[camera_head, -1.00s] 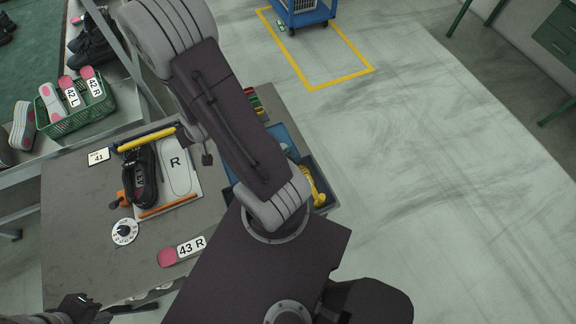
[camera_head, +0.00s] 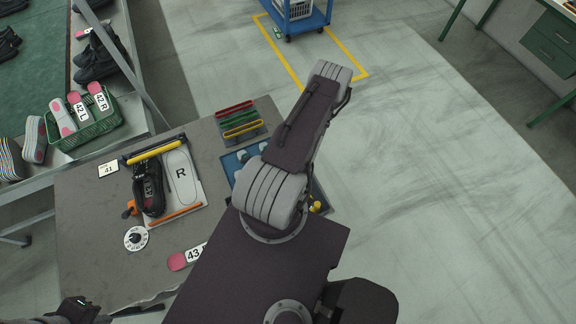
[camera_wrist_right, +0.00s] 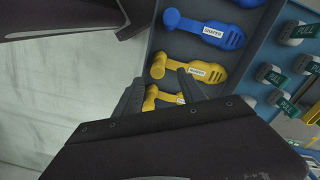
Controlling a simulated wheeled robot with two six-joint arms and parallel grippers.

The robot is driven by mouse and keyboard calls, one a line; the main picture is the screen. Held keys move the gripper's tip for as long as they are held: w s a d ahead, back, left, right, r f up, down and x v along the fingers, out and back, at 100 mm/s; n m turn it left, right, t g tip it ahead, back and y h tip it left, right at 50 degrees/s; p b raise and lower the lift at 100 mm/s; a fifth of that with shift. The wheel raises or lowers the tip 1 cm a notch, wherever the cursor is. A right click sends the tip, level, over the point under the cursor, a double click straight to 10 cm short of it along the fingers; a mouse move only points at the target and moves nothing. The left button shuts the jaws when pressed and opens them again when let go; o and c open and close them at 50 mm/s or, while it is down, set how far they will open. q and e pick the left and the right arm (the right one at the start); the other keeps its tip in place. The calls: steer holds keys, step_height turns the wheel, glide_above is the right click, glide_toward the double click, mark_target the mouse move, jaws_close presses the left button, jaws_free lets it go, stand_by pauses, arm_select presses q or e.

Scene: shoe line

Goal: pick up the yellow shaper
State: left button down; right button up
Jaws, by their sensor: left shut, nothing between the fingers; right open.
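In the right wrist view, a yellow shaper (camera_wrist_right: 187,69) with a white label lies in a grey tray, round knob to the left. A second yellow shaper (camera_wrist_right: 151,95) lies nearer, partly hidden by my gripper. My right gripper (camera_wrist_right: 160,86) is open, its fingertips close over this nearer shaper and part of it showing between them. I cannot tell whether they touch it. In the head view a bit of yellow shaper (camera_head: 316,207) shows beside my right arm, which hides the right gripper. My left gripper (camera_head: 76,308) is shut and empty at the lower left.
Blue shapers (camera_wrist_right: 203,29) lie beyond the yellow ones. A blue tray (camera_head: 228,162) with grey pieces tagged PULL adjoins. The table (camera_head: 100,225) holds a black shoe (camera_head: 150,190), an R insole (camera_head: 181,177) and a dial (camera_head: 137,239). Open floor lies right.

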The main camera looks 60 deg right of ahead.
step_height(320, 180, down, 2)
steer(key=shift+s+f+b, duration=0.1)
steer(key=shift+b, duration=0.25)
steer(key=shift+r, duration=0.2)
steer(key=shift+s+a+f, duration=0.1)
steer(key=shift+f, duration=0.3)
step_height(320, 180, down, 4)
steer(key=shift+s+f+p, duration=0.1)
steer(key=shift+s+p, duration=0.05)
steer(key=shift+p, duration=0.45)
jaws_close()
